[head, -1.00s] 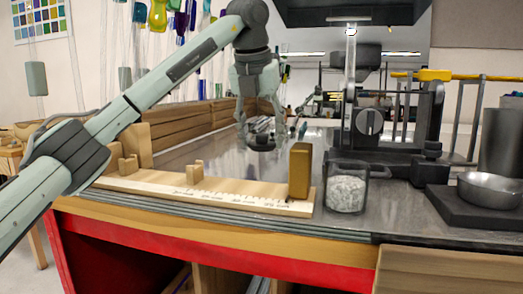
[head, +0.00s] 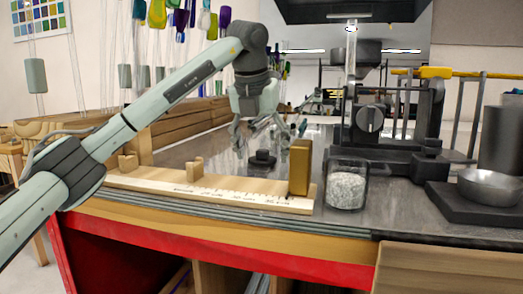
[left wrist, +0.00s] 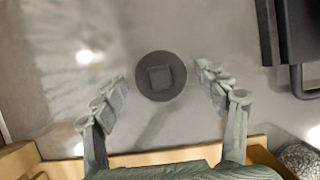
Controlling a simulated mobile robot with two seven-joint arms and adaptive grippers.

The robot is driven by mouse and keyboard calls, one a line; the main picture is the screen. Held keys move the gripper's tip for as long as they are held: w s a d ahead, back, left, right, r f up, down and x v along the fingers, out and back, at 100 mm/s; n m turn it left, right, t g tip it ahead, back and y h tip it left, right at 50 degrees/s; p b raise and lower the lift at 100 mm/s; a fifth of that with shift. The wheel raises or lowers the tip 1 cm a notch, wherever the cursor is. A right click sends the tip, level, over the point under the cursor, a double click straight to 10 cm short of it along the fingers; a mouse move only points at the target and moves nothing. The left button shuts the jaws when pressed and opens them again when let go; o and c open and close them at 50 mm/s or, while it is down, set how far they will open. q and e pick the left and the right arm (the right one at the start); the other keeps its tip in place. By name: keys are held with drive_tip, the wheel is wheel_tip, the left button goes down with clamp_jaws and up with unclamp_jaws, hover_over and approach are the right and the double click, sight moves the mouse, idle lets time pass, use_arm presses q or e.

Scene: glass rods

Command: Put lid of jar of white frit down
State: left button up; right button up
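The lid (head: 262,160) is a dark round disc with a square knob, lying flat on the grey metal bench top; it also shows in the left wrist view (left wrist: 161,76). My left gripper (head: 264,152) is open and empty above it. In the left wrist view the fingers (left wrist: 163,84) are spread to either side of the lid, apart from it. The jar of white frit (head: 346,184) stands without a lid near the bench's front edge, right of the brass block. My right gripper is not in view.
A wooden ruler board (head: 200,188) with notched blocks runs along the front edge, with a brass block (head: 300,167) at its right end. A dark burner rig (head: 372,120) stands behind the jar. A metal bowl (head: 489,186) sits at right. Bench around the lid is clear.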

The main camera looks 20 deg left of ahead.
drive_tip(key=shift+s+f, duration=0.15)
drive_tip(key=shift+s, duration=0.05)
use_arm(q)
drive_tip(key=shift+r, duration=0.2)
drive_tip(key=shift+v, duration=1.2)
drive_tip(key=v, duration=0.9)
drive_tip(key=shift+r, duration=0.25)
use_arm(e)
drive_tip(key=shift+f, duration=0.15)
